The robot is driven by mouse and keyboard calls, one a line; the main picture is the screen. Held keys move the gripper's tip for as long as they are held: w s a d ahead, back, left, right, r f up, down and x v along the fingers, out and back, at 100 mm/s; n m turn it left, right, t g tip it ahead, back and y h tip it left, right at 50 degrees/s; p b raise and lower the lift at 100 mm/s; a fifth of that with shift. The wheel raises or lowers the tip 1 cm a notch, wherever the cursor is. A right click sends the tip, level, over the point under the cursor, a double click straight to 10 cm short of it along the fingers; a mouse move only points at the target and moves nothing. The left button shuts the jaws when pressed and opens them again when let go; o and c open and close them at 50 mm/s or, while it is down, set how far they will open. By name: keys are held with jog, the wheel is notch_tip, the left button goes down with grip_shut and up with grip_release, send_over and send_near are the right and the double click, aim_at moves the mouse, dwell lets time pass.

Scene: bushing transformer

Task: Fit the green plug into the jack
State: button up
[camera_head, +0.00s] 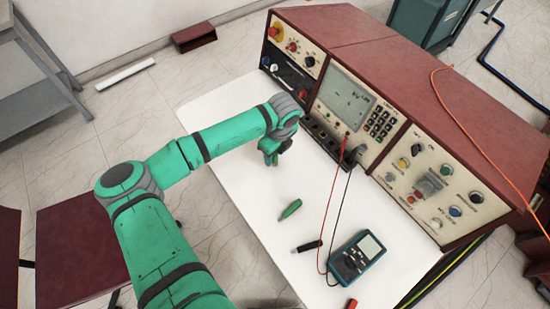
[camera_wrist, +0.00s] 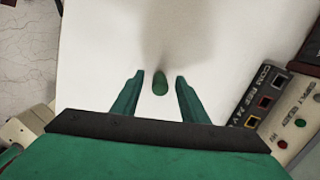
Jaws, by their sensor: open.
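The green plug (camera_wrist: 160,82) shows in the wrist view as a small rounded green piece over the white tabletop, between my fingers and apart from both. My gripper (camera_wrist: 158,78) is open around its line of view; whether the plug is at fingertip height I cannot tell. In the head view my gripper (camera_head: 270,156) points down over the far part of the white table, and it mostly hides the plug. Jacks sit in a dark strip (camera_wrist: 262,92) at right in the wrist view, with several coloured square sockets. The strip (camera_head: 322,138) also shows on the console's front in the head view.
A green tapered tool (camera_head: 290,209), a black probe (camera_head: 308,246) and a multimeter (camera_head: 356,258) with red and black leads lie on the white table (camera_head: 262,225). The maroon console (camera_head: 400,75) borders the table at right. The table's left side is clear.

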grip_shut()
jog(key=shift+r, duration=0.1)
